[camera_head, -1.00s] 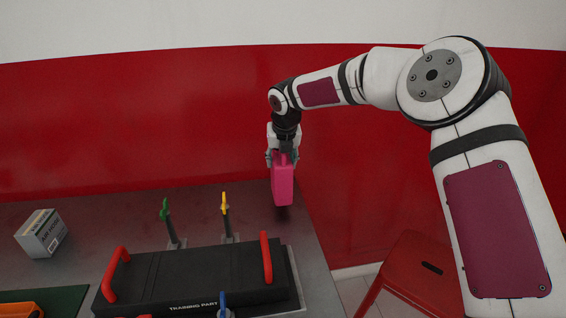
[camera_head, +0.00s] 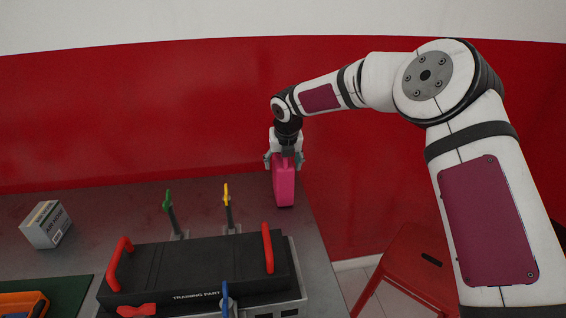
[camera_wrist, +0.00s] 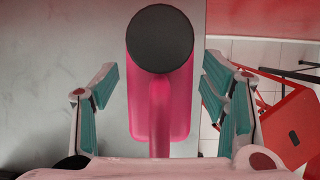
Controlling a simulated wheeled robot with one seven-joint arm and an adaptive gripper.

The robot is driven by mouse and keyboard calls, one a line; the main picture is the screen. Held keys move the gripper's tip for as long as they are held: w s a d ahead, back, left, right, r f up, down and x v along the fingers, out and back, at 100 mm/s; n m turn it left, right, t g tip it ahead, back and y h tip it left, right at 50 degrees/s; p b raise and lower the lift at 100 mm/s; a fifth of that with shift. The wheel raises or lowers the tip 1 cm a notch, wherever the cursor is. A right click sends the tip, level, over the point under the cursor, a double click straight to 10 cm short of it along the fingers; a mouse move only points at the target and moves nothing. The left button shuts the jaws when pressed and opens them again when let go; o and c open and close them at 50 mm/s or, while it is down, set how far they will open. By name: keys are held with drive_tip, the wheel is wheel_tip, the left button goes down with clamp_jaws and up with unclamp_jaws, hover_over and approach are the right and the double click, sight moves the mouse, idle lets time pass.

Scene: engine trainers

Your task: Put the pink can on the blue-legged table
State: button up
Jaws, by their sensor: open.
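The pink can (camera_head: 284,190) stands upright on the grey tabletop (camera_head: 308,226), close to its right edge. In the wrist view the can (camera_wrist: 139,112) shows its dark round cap and pink handle from above. My gripper (camera_head: 285,163) is over the top of the can, pointing down. Its teal-padded fingers (camera_wrist: 161,95) are spread on both sides of the can, with gaps between pads and can. No blue table legs show in these views.
A black training part (camera_head: 200,268) with red handles sits in front on the table, with green and yellow clamps (camera_head: 228,212) behind it. A grey box (camera_head: 46,225) and orange tray (camera_head: 22,305) are at left. A red stool (camera_head: 405,262) stands right of the table.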

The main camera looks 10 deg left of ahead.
drive_tip(key=shift+r, duration=0.1)
drive_tip(key=v, duration=1.1)
drive_tip(key=shift+s+r, duration=0.15)
drive_tip(key=shift+r, duration=0.05)
drive_tip(key=shift+s+r, duration=0.15)
drive_tip(key=shift+r, duration=0.1)
drive_tip(key=shift+d, duration=0.1)
